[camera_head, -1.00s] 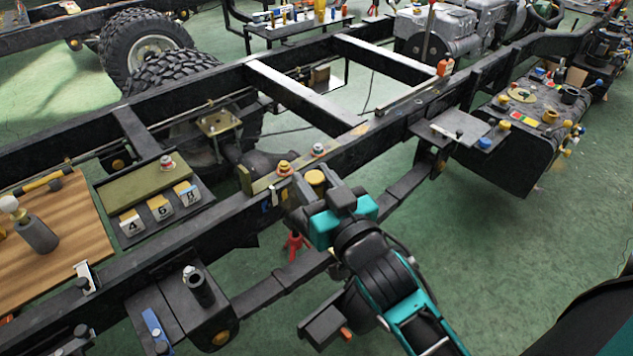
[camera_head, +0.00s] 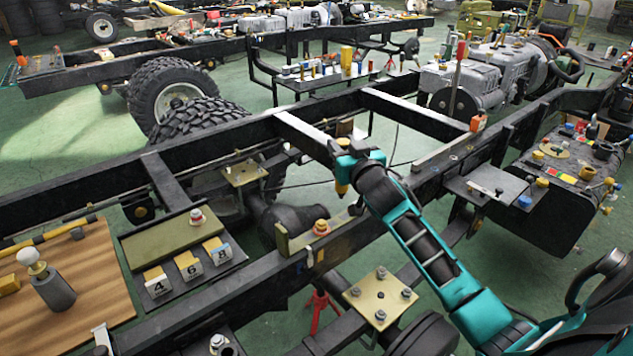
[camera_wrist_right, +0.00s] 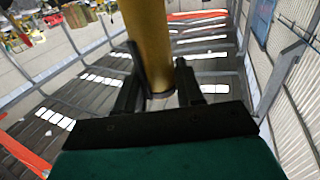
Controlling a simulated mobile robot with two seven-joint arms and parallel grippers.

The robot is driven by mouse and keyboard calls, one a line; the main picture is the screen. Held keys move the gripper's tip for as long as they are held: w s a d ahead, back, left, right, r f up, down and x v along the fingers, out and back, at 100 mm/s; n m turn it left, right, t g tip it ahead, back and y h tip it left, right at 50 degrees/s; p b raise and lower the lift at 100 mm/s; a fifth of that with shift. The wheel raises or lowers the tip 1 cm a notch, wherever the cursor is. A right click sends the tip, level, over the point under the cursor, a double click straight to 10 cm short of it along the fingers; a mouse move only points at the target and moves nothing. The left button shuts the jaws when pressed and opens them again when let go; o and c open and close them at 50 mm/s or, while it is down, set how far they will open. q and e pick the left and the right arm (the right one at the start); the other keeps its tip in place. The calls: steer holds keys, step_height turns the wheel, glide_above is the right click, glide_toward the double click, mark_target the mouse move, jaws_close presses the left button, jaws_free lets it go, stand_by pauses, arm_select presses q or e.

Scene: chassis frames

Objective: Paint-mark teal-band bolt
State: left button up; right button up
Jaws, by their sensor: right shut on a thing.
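My right gripper (camera_head: 358,160) is shut on a yellow cylinder, likely the paint marker (camera_head: 342,180), and holds it above the near chassis rail. In the right wrist view the yellow cylinder (camera_wrist_right: 150,45) stands between the two dark fingers (camera_wrist_right: 158,92). On the rail below and to the left is a bolt with an orange-yellow band (camera_head: 321,226). A red-banded bolt (camera_head: 196,216) stands on the olive plate at the left. I cannot make out a teal band on any bolt; my right arm hides part of the rail. My left gripper is not in view.
A pale plate with several bolts (camera_head: 380,315) lies in front of the rail. Tags 4, 6 and 8 (camera_head: 188,267) stand on the left tray. A wooden board (camera_head: 95,260) is at far left. A dark box with knobs (camera_head: 535,205) sits at right.

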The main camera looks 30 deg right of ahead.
steer(key=w+d+r+m+h, duration=0.1)
steer(key=d+r+h, duration=0.15)
steer(key=d, duration=0.45)
arm_select(q)
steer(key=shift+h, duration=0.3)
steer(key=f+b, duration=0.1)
steer(key=b, duration=0.1)
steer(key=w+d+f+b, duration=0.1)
steer(key=b, duration=0.2)
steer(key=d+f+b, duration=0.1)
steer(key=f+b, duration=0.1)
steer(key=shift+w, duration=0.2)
arm_select(e)
step_height(320, 180, down, 7)
steer(key=shift+w+g+y, duration=0.2)
steer(key=shift+g+y, duration=0.15)
steer(key=shift+g, duration=0.05)
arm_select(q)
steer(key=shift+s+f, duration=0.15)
arm_select(e)
steer(key=shift+a, duration=0.1)
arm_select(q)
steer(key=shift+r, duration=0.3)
arm_select(e)
steer(key=shift+f, duration=0.15)
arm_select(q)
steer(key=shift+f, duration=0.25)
arm_select(e)
steer(key=shift+f, duration=0.45)
